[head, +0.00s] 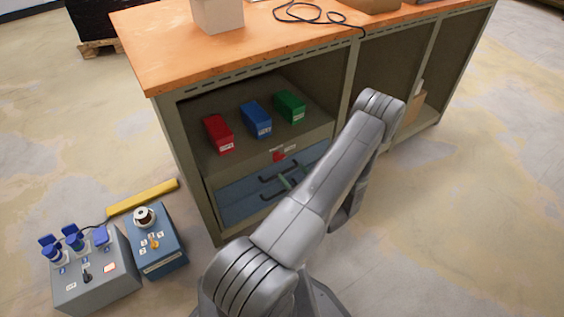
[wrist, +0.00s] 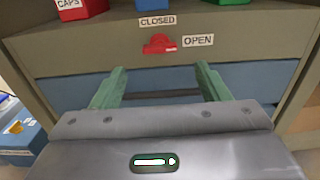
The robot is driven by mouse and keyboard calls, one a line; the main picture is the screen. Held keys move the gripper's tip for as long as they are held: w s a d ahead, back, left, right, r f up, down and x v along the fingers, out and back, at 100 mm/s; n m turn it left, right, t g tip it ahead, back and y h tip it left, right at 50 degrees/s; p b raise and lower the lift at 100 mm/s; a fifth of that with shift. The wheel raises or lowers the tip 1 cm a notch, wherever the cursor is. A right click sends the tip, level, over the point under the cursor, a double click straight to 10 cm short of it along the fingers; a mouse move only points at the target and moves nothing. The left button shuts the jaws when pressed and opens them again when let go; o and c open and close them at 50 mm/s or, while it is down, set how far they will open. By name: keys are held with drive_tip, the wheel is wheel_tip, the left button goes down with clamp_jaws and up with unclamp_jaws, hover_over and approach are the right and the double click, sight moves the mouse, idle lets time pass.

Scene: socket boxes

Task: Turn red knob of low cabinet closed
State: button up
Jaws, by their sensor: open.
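The red knob (wrist: 160,44) sits on the olive front strip of the low cabinet (wrist: 70,55), above the blue drawers. A CLOSED label (wrist: 157,20) is above it and an OPEN label (wrist: 198,40) is to its right. The knob's long part looks roughly level, its right end towards OPEN. In the head view the knob (head: 278,157) shows small, left of my arm. My gripper (wrist: 161,70) has its two green fingers spread apart and empty. The fingers appear below the knob in the wrist view, one to each side, apart from it.
Red (head: 218,134), blue (head: 256,120) and green (head: 290,107) bins stand on the shelf above the knob. A blue drawer (head: 240,190) with dark handles is below. A grey switch box (head: 95,275) and a blue box (head: 157,240) stand on the floor at left.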

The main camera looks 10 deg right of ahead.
sight(279, 158)
drive_tip(key=b+x, duration=0.1)
drive_tip(key=x, duration=0.6)
drive_tip(key=shift+w+a, duration=0.15)
drive_tip(key=shift+w, duration=0.2)
drive_tip(key=shift+c, duration=0.2)
drive_tip(key=shift+f, duration=0.1)
drive_tip(key=c, duration=1)
